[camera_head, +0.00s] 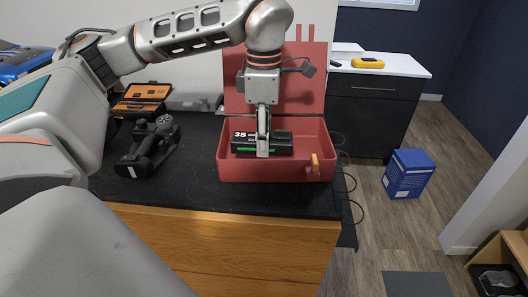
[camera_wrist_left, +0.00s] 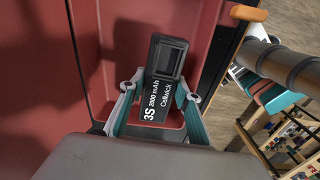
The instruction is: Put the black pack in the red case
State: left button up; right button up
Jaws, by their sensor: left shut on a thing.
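The black pack (camera_head: 278,143), with white "3S" lettering and a green stripe, is inside the open red case (camera_head: 275,171). My left gripper (camera_head: 263,148) reaches down into the case from above and is shut on the pack. In the left wrist view the black pack (camera_wrist_left: 164,78) lies between the two fingers (camera_wrist_left: 157,103), with the red case (camera_wrist_left: 205,57) around it. I cannot tell whether the pack touches the case floor. The case lid stands open at the back. My right gripper is not in view.
A black controller (camera_head: 150,150) and an open orange-and-black box (camera_head: 141,98) lie left of the case on the dark worktop (camera_head: 199,195). A blue box (camera_head: 408,174) stands on the floor at right. A yellow device (camera_head: 367,63) lies on the back counter.

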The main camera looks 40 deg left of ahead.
pick_arm(q)
notch_tip(320, 180, down, 4)
jog(key=shift+f, duration=0.1)
jog(key=shift+f, duration=0.1)
dwell(0.3)
jog(key=o, duration=1.1)
jog(key=shift+c, duration=0.2)
notch_tip(320, 180, up, 11)
jog(key=shift+f, duration=0.1)
jog(key=shift+r, duration=0.75)
